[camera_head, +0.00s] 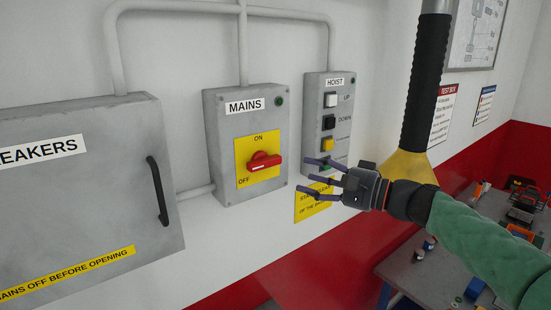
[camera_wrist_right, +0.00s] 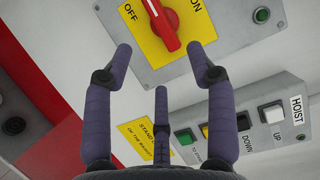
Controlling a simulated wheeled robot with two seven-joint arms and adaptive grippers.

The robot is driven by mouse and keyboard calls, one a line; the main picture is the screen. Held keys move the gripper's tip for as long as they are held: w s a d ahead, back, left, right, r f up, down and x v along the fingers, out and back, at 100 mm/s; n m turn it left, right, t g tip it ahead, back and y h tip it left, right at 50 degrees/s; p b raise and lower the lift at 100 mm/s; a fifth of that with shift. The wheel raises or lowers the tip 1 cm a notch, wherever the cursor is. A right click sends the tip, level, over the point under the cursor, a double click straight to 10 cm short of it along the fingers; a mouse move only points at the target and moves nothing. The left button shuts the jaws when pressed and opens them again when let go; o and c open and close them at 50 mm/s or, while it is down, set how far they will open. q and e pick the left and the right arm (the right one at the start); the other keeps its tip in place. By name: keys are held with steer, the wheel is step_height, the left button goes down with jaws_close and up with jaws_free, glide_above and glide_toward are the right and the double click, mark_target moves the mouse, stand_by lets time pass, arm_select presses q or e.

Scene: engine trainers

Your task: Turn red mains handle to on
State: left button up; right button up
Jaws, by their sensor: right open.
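The red mains handle (camera_head: 264,161) sits on a yellow plate (camera_head: 243,150) on the grey MAINS box (camera_head: 224,117). It lies roughly level, with ON marked above it and OFF at lower left. In the right wrist view the red handle (camera_wrist_right: 161,24) shows beyond the fingertips at the top. My right gripper (camera_head: 305,176) is open and empty, to the right of the handle and in front of the hoist box's lower part. Its fingers (camera_wrist_right: 160,65) point toward the MAINS box and appear apart from the handle. My left gripper is out of view.
The hoist box (camera_head: 313,95) with several buttons hangs right of the MAINS box. A grey breaker cabinet (camera_head: 100,200) with a black handle (camera_head: 157,190) is at left. A black and yellow hanging post (camera_head: 425,90) stands close to my right arm. A cluttered workbench (camera_head: 425,280) is at lower right.

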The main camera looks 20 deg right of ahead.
mark_target(269, 166)
steer(key=p+x, duration=0.3)
steer(key=x, duration=0.6)
steer(key=shift+p+x, duration=0.4)
steer(key=shift+x, duration=0.4)
steer(key=shift+s+f, duration=0.1)
jaws_close()
